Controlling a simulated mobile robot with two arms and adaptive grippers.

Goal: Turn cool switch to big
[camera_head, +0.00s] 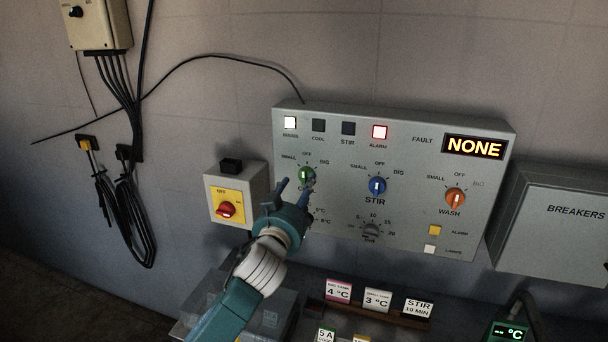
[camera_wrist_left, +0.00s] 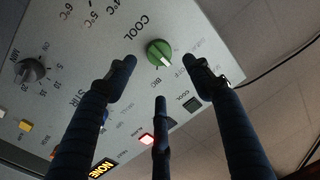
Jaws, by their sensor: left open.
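The cool switch is a green knob (camera_head: 306,176) at the left of the grey control panel (camera_head: 410,233), with SMALL, OFF and BIG printed around it. In the left wrist view the green knob (camera_wrist_left: 159,52) shows a pale pointer mark; I cannot tell surely which label it points at. My left gripper (camera_head: 297,186) is open in front of the knob and partly covers it and the label below. In the wrist view its fingers (camera_wrist_left: 160,75) are spread around the knob's line of sight, with nothing between them; contact cannot be told. My right gripper is not in view.
A blue STIR knob (camera_head: 377,186) and an orange WASH knob (camera_head: 455,198) sit to the right. A box with a red rotary switch (camera_head: 226,209) is on the wall at left. The breaker box (camera_head: 555,230) is at right. Label cards (camera_head: 378,300) stand below the panel.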

